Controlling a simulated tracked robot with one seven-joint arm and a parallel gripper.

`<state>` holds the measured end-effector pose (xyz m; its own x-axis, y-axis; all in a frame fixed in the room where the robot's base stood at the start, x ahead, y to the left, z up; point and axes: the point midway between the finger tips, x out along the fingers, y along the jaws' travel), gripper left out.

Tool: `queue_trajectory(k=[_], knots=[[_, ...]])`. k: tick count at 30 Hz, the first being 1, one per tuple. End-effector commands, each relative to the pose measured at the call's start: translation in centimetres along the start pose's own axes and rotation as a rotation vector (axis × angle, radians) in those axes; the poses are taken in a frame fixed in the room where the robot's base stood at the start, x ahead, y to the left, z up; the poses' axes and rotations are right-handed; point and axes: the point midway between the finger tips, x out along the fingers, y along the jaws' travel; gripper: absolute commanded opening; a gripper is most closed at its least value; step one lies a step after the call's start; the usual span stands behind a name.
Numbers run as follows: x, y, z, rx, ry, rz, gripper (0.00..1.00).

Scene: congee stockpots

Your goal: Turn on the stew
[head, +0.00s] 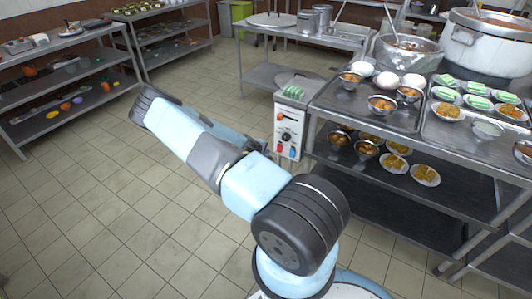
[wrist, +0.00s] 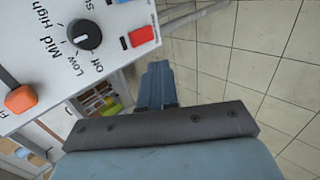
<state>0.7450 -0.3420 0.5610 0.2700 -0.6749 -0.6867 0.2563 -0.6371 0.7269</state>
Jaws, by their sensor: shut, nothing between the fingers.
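The stew cooker's white control box (head: 289,124) stands at the left end of the steel counter. Its front carries a black dial (head: 287,137) marked High, Mid, Low and Off. The dial shows closer in the wrist view (wrist: 84,34), where its exact setting is hard to tell. A red switch (wrist: 142,37) sits near the panel's edge. My gripper (wrist: 157,76) is shut and empty, beside the panel and apart from the dial. In the head view my arm largely hides its fingers.
The counter (head: 345,108) holds bowls, plates and a large pot (head: 485,45). Filled bowls and plates stand on its lower shelf (head: 400,187). Another steel table (head: 262,78) is behind, and shelving (head: 70,75) is at the left. The tiled floor (head: 100,210) at left is clear.

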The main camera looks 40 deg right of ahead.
Motion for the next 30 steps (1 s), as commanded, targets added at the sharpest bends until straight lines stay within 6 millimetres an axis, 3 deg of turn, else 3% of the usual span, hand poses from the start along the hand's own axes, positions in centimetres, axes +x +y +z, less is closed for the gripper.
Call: queue_trajectory(k=[25, 30], knots=[[0.7, -1.1, 0.2, 0.001, -0.001, 0.001, 0.00], [1.8, -1.1, 0.3, 0.001, -0.002, 0.001, 0.00]])
